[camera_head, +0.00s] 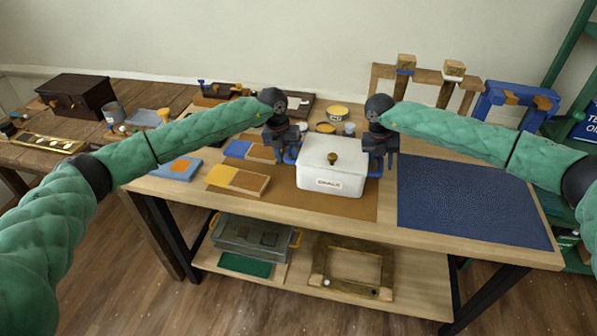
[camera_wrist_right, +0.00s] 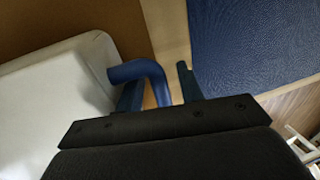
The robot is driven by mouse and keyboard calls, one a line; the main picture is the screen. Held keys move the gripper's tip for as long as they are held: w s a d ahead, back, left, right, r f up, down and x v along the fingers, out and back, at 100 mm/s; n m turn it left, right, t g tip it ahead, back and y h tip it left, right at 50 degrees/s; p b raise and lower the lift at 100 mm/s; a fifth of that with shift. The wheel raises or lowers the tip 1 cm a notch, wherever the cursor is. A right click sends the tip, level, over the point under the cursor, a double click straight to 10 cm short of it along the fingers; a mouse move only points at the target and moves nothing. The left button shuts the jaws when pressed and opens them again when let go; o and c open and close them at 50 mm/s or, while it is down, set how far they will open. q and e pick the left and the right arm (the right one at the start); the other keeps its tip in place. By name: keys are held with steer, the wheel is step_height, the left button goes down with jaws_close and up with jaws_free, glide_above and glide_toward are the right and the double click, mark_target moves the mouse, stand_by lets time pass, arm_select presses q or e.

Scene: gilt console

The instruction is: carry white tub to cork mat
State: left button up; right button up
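The white tub (camera_head: 330,180) has a lid with a dark round knob, a front label and blue side handles. It appears to stand upright on a brown, cork-coloured mat (camera_head: 285,201) at the middle of the table. My left gripper (camera_head: 287,156) points down at the tub's left handle; its fingers are too small to read. My right gripper (camera_head: 375,165) is at the tub's right side. In the right wrist view, its fingers (camera_wrist_right: 158,88) are apart, with the blue right handle (camera_wrist_right: 135,70) between them and a gap to one finger. The tub's white lid (camera_wrist_right: 60,95) lies left there.
A dark blue mat (camera_head: 470,198) lies clear to the right. Yellow-and-brown (camera_head: 237,180) and blue (camera_head: 177,168) blocks or pads lie left of the tub. Small bowls (camera_head: 337,111) stand behind it. A wooden rack (camera_head: 425,78) and a blue stand (camera_head: 515,103) are at the back right.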

steer(key=shift+a+r, duration=0.1)
steer(key=shift+r, duration=0.1)
arm_select(q)
step_height(320, 180, up, 8)
steer(key=a, duration=0.1)
steer(key=shift+a+f, duration=0.2)
steer(key=shift+a, duration=0.05)
arm_select(e)
step_height(320, 180, up, 11)
steer(key=a, duration=0.2)
steer(key=shift+w+r, duration=0.15)
steer(key=shift+r, duration=0.05)
steer(key=shift+a+f, duration=0.1)
